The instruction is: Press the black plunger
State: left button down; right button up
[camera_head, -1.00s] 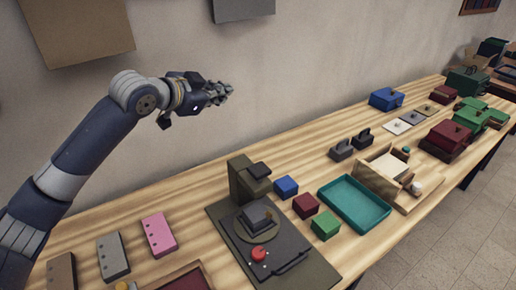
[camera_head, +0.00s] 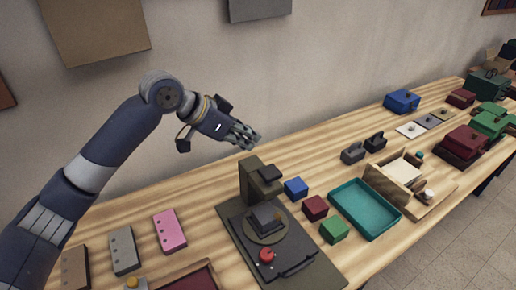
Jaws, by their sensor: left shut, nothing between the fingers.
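The press stands on a dark base plate (camera_head: 232,217) near the front middle of the table. Its olive column (camera_head: 247,185) carries a black plunger (camera_head: 270,173) that juts out at the top. Below the plunger, a dark grey block (camera_head: 265,216) sits on a round olive plate, with a gap between them. A red knob (camera_head: 267,254) is in front of the block. My left gripper (camera_head: 254,138) is shut and empty, in the air above and behind the press, apart from the plunger. My right gripper is not in view.
Blue (camera_head: 296,187), dark red (camera_head: 315,208) and green (camera_head: 334,230) boxes stand just right of the press, beside a teal tray (camera_head: 398,222). Pink (camera_head: 169,231) and grey (camera_head: 124,250) blocks lie to the left. Bare table shows behind the press.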

pick_arm(q)
jog(key=p, duration=0.3)
send_over(268, 173)
notch_tip(268, 173, down, 6)
jog(key=shift+w+r, duration=0.1)
notch_tip(268, 173, down, 4)
jog(key=shift+w+d+r+p, duration=0.1)
jog(key=shift+r+p, duration=0.15)
jog(key=shift+p, duration=0.35)
jog(key=shift+f, duration=0.55)
notch_tip(268, 173, down, 4)
jog(key=shift+r+b, duration=0.1)
jog(key=shift+b, duration=0.8)
